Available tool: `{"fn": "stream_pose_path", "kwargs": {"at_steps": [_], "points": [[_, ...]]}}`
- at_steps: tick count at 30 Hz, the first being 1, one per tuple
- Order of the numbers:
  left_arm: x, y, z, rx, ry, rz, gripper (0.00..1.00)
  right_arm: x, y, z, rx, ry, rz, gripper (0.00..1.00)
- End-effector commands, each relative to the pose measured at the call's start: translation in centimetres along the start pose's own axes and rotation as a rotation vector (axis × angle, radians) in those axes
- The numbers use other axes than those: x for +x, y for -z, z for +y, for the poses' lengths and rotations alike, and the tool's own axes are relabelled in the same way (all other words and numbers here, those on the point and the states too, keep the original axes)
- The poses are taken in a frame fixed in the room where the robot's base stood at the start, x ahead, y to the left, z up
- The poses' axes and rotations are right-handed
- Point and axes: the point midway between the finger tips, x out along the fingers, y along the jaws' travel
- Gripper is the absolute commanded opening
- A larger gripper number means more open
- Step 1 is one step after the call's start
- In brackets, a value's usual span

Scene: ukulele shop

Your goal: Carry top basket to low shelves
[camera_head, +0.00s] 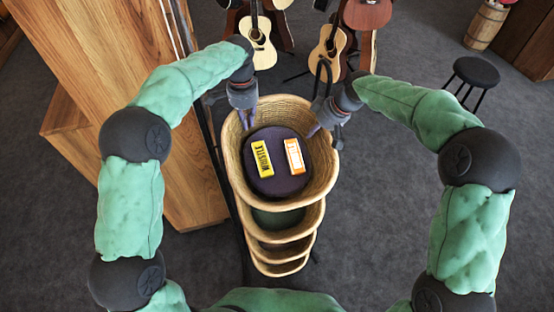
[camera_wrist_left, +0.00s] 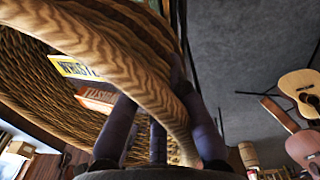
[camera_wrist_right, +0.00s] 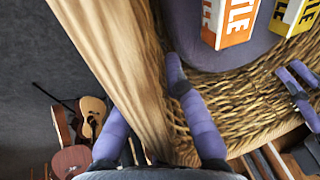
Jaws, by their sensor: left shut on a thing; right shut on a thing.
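The top basket (camera_head: 325,190) is a woven, light brown oval basket with a dark purple round bottom, seen from above in the head view. A yellow box (camera_head: 262,159) and an orange and white box (camera_head: 294,157) lie in it. My left gripper (camera_head: 247,112) is shut on the basket's far left rim; its fingers straddle the woven rim (camera_wrist_left: 140,70) in the left wrist view. My right gripper (camera_head: 318,122) is shut on the far right rim, with a finger on each side of the rim (camera_wrist_right: 125,70) in the right wrist view.
Several similar baskets (camera_head: 280,268) are tiered below the top one. A wooden cabinet (camera_head: 165,195) stands close on the left. Guitars (camera_head: 328,52) stand at the back, a black stool (camera_head: 477,72) and a barrel (camera_head: 485,25) at the back right. Grey floor on the right is clear.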

Motion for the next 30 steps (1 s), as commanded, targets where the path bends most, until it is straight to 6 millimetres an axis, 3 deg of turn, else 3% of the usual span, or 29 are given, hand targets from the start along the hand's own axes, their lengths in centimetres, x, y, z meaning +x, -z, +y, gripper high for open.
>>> {"fn": "stream_pose_path", "kwargs": {"at_steps": [14,30], "points": [[-1.3,0.0,-0.1,-0.001,0.002,0.001,0.00,-1.2,0.5,-0.1,0.000,-0.002,0.002,0.00],[-5.9,-0.1,0.0,-0.001,0.002,0.000,0.00,-5.4,2.2,-0.9,0.000,-0.002,0.002,0.00]]}}
